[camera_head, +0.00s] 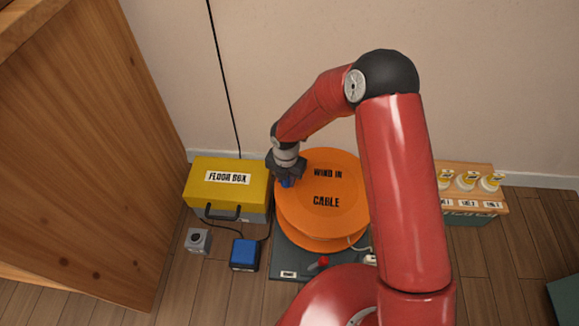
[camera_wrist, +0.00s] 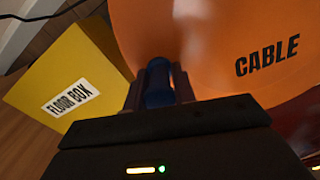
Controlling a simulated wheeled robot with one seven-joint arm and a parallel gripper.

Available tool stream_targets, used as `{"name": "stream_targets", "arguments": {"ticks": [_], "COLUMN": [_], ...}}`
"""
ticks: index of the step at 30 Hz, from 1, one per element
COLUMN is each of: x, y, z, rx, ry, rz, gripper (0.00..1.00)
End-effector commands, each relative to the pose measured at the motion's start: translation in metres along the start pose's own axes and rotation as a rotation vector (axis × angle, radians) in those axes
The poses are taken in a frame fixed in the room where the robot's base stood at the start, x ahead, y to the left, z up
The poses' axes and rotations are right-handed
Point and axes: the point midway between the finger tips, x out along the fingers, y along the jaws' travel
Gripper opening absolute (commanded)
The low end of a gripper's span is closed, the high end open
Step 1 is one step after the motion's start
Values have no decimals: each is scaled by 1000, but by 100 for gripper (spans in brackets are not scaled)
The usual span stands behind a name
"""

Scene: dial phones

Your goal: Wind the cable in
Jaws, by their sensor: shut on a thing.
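An orange cable reel (camera_head: 335,215) with the words "WIND IN CABLE" on its top face stands on a dark base (camera_head: 290,264). A blue handle (camera_head: 286,183) sticks up near the reel's left edge. My gripper (camera_head: 285,178) is over that edge and shut on the blue handle. In the wrist view the handle (camera_wrist: 158,84) stands between the two fingers (camera_wrist: 158,92), with the orange reel face (camera_wrist: 225,45) around and behind it. A white cable end (camera_head: 358,243) shows at the reel's lower right. My arm hides part of the reel's right side.
A yellow floor box (camera_head: 228,178) stands close left of the reel. A blue box (camera_head: 245,254) and a small grey box (camera_head: 198,240) sit on the floor before it. A wooden cabinet (camera_head: 75,150) fills the left. A rack of bottles (camera_head: 468,182) stands right.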

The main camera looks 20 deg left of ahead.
Motion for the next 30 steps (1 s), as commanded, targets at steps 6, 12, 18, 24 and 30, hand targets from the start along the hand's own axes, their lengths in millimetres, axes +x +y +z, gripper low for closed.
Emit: {"name": "stream_targets", "arguments": {"ticks": [6,12,18,24,30], "x": [0,0,0,-3,-31], "y": [-2,-2,-2,-2,-2], "z": [-7,-8,-7,-6,-6], "rx": [-55,-55,-52,-51,-51], "ry": [0,2,1,0,-2], "rz": [0,-2,-1,0,1], "gripper": [0,30,42,42,42]}}
